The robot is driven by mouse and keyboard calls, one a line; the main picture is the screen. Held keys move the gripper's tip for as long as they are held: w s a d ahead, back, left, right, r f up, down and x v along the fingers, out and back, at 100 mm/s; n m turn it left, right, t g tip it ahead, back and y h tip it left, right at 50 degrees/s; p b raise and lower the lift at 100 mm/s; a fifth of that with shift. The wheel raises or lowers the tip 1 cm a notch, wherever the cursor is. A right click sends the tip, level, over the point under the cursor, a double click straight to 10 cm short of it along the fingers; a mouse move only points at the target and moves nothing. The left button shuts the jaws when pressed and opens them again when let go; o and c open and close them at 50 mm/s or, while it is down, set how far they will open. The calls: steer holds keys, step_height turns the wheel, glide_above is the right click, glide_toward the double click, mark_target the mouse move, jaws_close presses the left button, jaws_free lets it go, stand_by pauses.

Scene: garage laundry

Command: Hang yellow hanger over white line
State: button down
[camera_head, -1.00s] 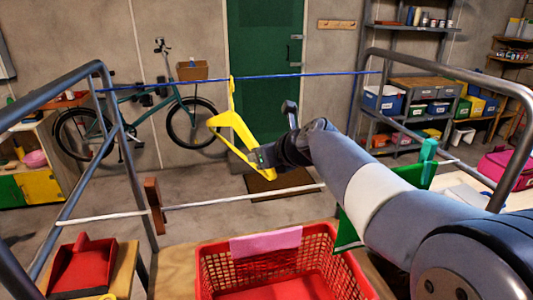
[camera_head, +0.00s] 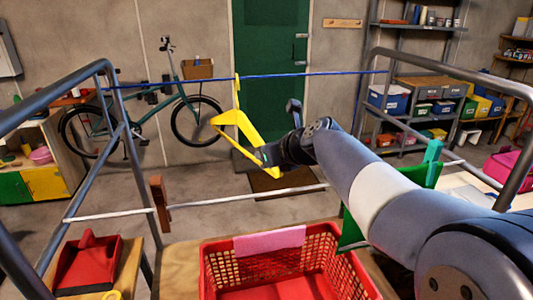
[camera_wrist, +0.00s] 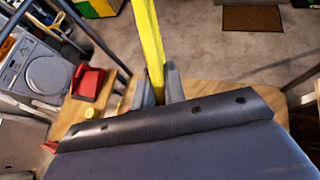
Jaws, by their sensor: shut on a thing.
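The yellow hanger (camera_head: 243,120) hangs tilted in my gripper (camera_head: 268,155), which is shut on its lower right part. Its hook points up and overlaps the blue line (camera_head: 315,74) in the head view; I cannot tell whether they touch. The white line (camera_head: 255,194) runs lower across the rack, below the hanger in the picture. In the wrist view the yellow hanger (camera_wrist: 149,45) shows as a bar rising from between the fingers of my gripper (camera_wrist: 158,88). The rest of the hanger is outside that view.
A brown clip (camera_head: 159,204) sits on the white line at left. A green cloth (camera_head: 405,178) and a teal clip (camera_head: 432,152) are at right. A red basket (camera_head: 222,277) with a pink cloth (camera_head: 270,241) stands below. Grey rack rails (camera_head: 135,170) flank both sides.

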mark_target(260, 138)
steer(key=shift+r+p, duration=2.25)
steer(key=shift+p, duration=0.1)
steer(key=shift+w+a+f, duration=0.1)
steer(key=shift+w+a, duration=0.1)
steer(key=shift+w, duration=0.35)
steer(key=shift+w+a, duration=0.15)
steer(key=shift+w, duration=0.35)
steer(key=w, duration=0.1)
steer(key=w+p, duration=0.1)
steer(key=shift+w+a, duration=0.2)
steer(key=shift+w, duration=0.2)
steer(key=shift+s, duration=0.15)
